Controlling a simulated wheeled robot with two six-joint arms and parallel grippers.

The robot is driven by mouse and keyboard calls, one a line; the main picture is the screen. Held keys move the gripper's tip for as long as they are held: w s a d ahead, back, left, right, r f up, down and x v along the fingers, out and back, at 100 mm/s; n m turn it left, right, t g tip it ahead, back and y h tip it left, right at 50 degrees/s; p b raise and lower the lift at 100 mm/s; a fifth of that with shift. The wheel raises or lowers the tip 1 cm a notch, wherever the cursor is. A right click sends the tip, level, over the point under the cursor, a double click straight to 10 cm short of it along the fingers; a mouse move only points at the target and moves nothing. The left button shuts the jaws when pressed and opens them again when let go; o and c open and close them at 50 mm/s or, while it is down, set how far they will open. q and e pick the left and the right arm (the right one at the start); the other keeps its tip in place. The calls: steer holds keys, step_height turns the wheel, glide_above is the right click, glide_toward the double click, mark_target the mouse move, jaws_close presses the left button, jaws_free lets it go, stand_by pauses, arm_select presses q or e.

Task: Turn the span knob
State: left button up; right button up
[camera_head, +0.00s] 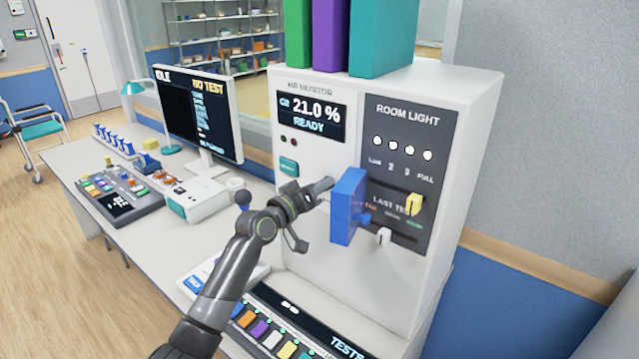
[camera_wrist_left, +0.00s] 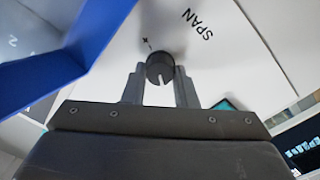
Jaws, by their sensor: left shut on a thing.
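The span knob (camera_wrist_left: 160,68) is a small dark round knob with a light slot, on the white front of the air monitor. The word SPAN is printed beside it in the left wrist view. My left gripper (camera_wrist_left: 160,85) is shut on the knob, one finger on each side. In the head view my left gripper (camera_head: 322,188) reaches the front of the air monitor (camera_head: 320,150), just left of a blue panel (camera_head: 348,207); the knob is hard to make out there. The monitor's screen reads 21.0 % and READY. My right gripper is not in view.
The blue panel stands out from the monitor's front, close beside my left gripper, and also shows in the left wrist view (camera_wrist_left: 70,45). A room light panel (camera_head: 405,150) with a yellow slider (camera_head: 414,203) is to the right. A computer screen (camera_head: 200,110) stands to the left.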

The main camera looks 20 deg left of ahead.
arm_select(q)
steer(key=o, duration=1)
steer(key=b+v, duration=0.2)
steer(key=v, duration=1.5)
steer(key=shift+s+r, duration=0.1)
steer(key=shift+s, duration=0.1)
